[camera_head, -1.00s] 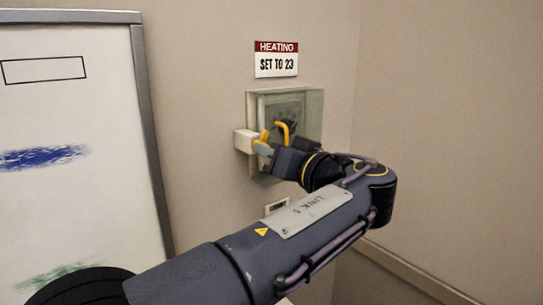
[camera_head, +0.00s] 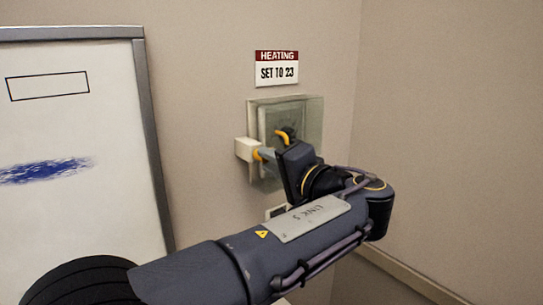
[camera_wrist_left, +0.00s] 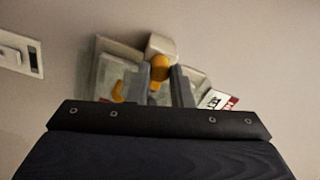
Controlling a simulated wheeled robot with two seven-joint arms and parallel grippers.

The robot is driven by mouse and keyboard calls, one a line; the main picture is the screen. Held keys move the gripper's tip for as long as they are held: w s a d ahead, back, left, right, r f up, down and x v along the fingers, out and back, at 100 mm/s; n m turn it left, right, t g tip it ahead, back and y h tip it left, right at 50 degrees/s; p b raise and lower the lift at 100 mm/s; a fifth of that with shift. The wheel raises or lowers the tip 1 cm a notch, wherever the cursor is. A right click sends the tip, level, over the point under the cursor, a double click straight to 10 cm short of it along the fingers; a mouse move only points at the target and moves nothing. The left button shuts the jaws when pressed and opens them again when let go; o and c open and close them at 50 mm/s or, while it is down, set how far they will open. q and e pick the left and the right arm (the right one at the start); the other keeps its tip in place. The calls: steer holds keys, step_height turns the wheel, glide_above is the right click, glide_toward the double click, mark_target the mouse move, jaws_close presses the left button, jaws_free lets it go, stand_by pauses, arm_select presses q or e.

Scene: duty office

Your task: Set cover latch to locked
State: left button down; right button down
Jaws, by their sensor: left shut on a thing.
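The clear cover (camera_head: 313,112) is a see-through box on the wall, and it looks closed. A white block (camera_head: 243,149) sits at its left edge. The yellow-orange cover latch (camera_head: 257,154) is at this block; in the left wrist view its rounded end (camera_wrist_left: 159,62) shows before the white block (camera_wrist_left: 160,44). My left gripper (camera_head: 265,154) is shut on the latch, its grey fingers (camera_wrist_left: 166,84) on either side. A second yellow part (camera_head: 283,136) shows at the cover, also seen as a hook (camera_wrist_left: 118,93). Lock markings cannot be made out. My right gripper is out of view.
A sign reading "HEATING SET TO 23" (camera_head: 276,69) is above the cover. A whiteboard (camera_head: 75,110) stands at the left. A small wall plate (camera_head: 275,211) is below, partly hidden by my arm. Bare wall (camera_head: 450,130) lies to the right.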

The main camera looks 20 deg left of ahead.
arm_select(q)
steer(key=shift+m+p, duration=0.3)
steer(key=shift+m, duration=0.4)
steer(key=c, duration=1.3)
jaws_free()
steer(key=b+v, duration=0.1)
steer(key=v, duration=0.6)
steer(key=shift+s+d+b, duration=0.25)
steer(key=shift+d+b, duration=0.05)
steer(key=shift+d, duration=0.05)
